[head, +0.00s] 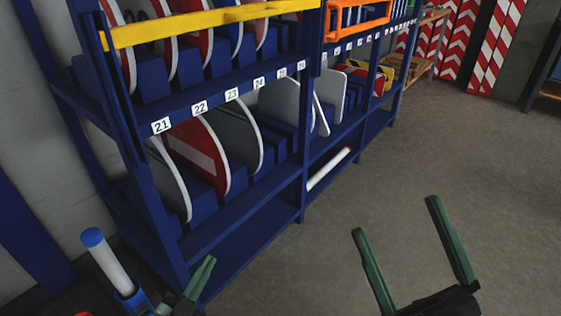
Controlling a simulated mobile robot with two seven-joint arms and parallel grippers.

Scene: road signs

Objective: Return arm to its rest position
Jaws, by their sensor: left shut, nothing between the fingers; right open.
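My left gripper (201,278) shows at the bottom left, beside the near post of the blue rack. Its green fingers are together, with nothing seen between them. My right gripper (396,218) is at the bottom right over the bare floor. Its two green fingers stand wide apart and hold nothing. Most of both arms is outside the picture.
A blue rack (240,245) with road signs in numbered slots runs along the left and away. A white tube with a blue cap (107,262) stands at the lower left. Red-and-white striped boards (495,45) lean at the back. The grey floor (430,150) is clear.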

